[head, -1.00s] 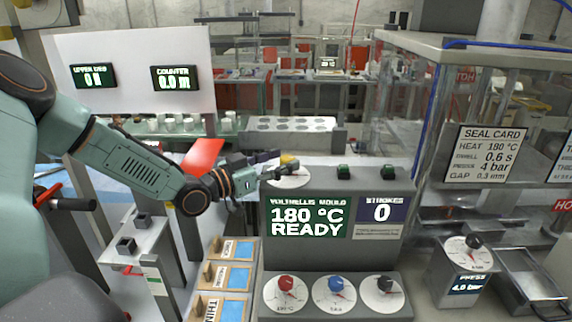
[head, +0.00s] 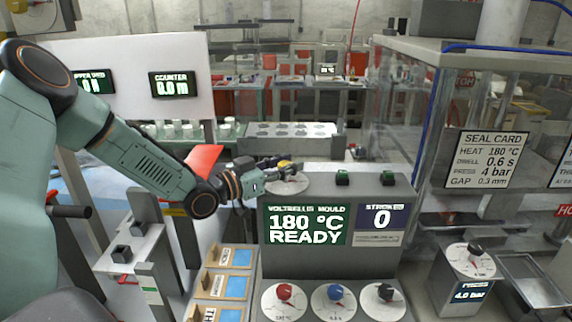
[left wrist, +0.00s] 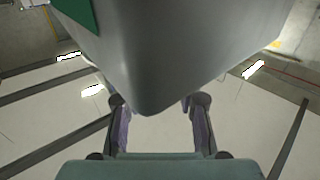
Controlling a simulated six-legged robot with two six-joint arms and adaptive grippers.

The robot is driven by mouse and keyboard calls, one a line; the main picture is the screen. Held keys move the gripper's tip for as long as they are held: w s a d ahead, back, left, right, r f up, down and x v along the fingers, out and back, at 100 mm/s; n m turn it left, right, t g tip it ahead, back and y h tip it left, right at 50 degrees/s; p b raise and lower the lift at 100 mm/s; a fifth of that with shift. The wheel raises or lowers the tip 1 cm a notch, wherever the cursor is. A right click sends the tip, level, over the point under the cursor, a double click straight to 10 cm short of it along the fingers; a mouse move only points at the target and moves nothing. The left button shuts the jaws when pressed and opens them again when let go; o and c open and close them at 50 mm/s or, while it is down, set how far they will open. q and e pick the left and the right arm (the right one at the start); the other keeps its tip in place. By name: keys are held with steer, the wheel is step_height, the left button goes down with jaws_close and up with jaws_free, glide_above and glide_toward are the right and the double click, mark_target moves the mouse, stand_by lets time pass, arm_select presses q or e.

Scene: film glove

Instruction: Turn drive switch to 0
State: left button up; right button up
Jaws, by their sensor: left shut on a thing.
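I cannot read a 0 mark or the knob's pointer there. In the left wrist view the two fingers (left wrist: 160,103) stand apart, with a grey body (left wrist: 160,60) filling the space ahead. The knob cannot be made out in that view. My right gripper is not in view.
The console screen (head: 306,224) reads 180 °C READY, beside a strokes counter (head: 381,218) showing 0. Two green buttons (head: 342,177) are on its top. Red (head: 284,291), blue (head: 335,292) and black (head: 385,291) knobs are below. A clear-walled machine (head: 440,120) stands right.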

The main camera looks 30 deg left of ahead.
arm_select(q)
steer(key=c, duration=0.5)
